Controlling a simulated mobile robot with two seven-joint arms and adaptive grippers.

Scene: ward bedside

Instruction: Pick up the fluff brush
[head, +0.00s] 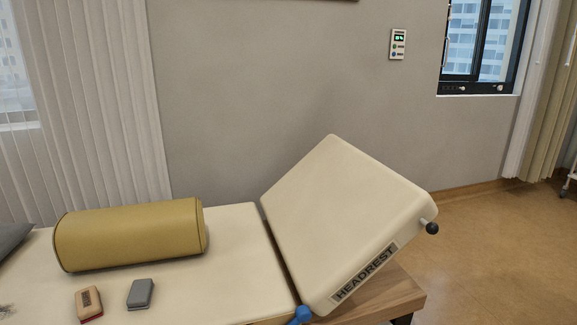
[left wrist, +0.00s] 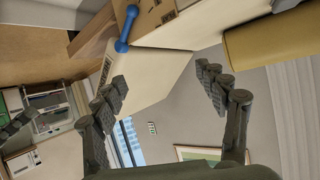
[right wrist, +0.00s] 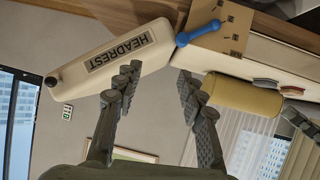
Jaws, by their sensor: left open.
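No label names the fluff brush, so I cannot tell for certain which object it is. A tan block with a dark patch on top and a red underside (head: 89,304) lies on the cream couch near the front edge in the head view. A grey block (head: 140,293) lies just right of it. Both show small beyond the bolster in the right wrist view. My left gripper (left wrist: 165,85) is open and empty. My right gripper (right wrist: 158,80) has its fingers apart with nothing between them. Neither gripper shows in the head view.
A mustard bolster (head: 130,235) lies behind the blocks. The raised headrest (head: 345,220) stands at the right, with a black knob (head: 432,228) and a blue handle (head: 300,315). A dark grey cushion (head: 12,240) is at the left edge. The couch between blocks and headrest is clear.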

